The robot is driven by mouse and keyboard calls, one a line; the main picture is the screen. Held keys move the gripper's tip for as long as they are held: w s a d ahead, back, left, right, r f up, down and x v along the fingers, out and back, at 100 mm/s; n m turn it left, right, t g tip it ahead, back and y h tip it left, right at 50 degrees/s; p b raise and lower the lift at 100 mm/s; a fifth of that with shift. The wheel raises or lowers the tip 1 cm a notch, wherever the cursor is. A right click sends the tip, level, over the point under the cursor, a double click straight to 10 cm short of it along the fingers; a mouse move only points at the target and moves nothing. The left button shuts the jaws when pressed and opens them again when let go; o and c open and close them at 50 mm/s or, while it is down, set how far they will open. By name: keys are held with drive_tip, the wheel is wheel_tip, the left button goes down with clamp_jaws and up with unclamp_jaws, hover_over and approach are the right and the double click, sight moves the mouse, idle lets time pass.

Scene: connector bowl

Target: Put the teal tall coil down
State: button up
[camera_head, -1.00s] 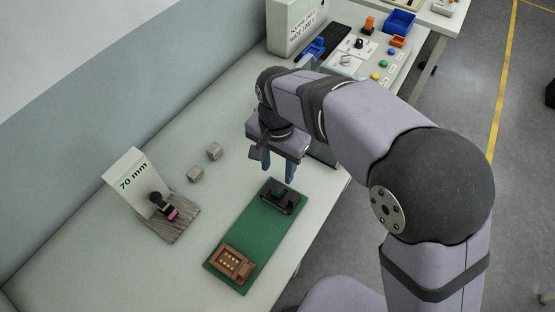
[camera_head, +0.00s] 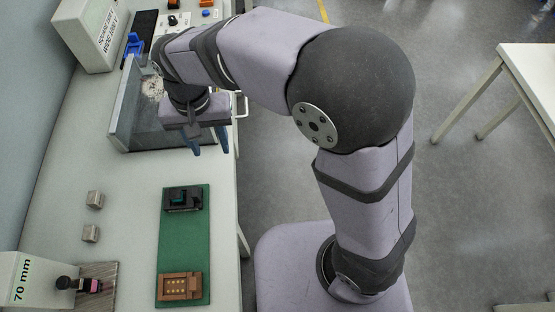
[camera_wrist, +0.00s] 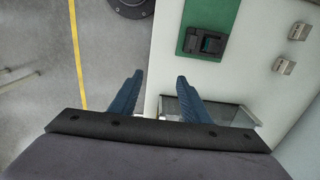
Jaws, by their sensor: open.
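The teal tall coil (camera_head: 179,197) appears as a small teal piece seated in a black holder (camera_head: 194,204) at the far end of a green board (camera_head: 183,240). The holder hides most of it. The teal piece also shows small and dark in the wrist view (camera_wrist: 211,44). My gripper (camera_head: 210,147) is open and empty, beyond the board and near the table's right edge. In the wrist view its blue fingers (camera_wrist: 158,78) stand apart with nothing between them, and the holder lies beyond them, up and to the right.
A brown block with gold dots (camera_head: 180,286) sits at the board's near end. Two grey cubes (camera_head: 94,199) lie to the left. A clear-walled bin (camera_head: 122,125) stands behind my gripper. A 70 mm sign (camera_head: 25,280) stands by a wooden stand (camera_head: 100,281).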

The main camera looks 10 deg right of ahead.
drive_tip(key=s+d+f, duration=0.1)
drive_tip(key=s+d, duration=0.1)
drive_tip(key=d, duration=0.6)
drive_tip(key=s+d+f, duration=0.2)
drive_tip(key=d, duration=0.7)
drive_tip(key=s+d+f, duration=0.2)
drive_tip(key=d, duration=0.7)
drive_tip(key=shift+s+f, duration=0.25)
drive_tip(key=shift+s, duration=0.1)
idle(0.6)
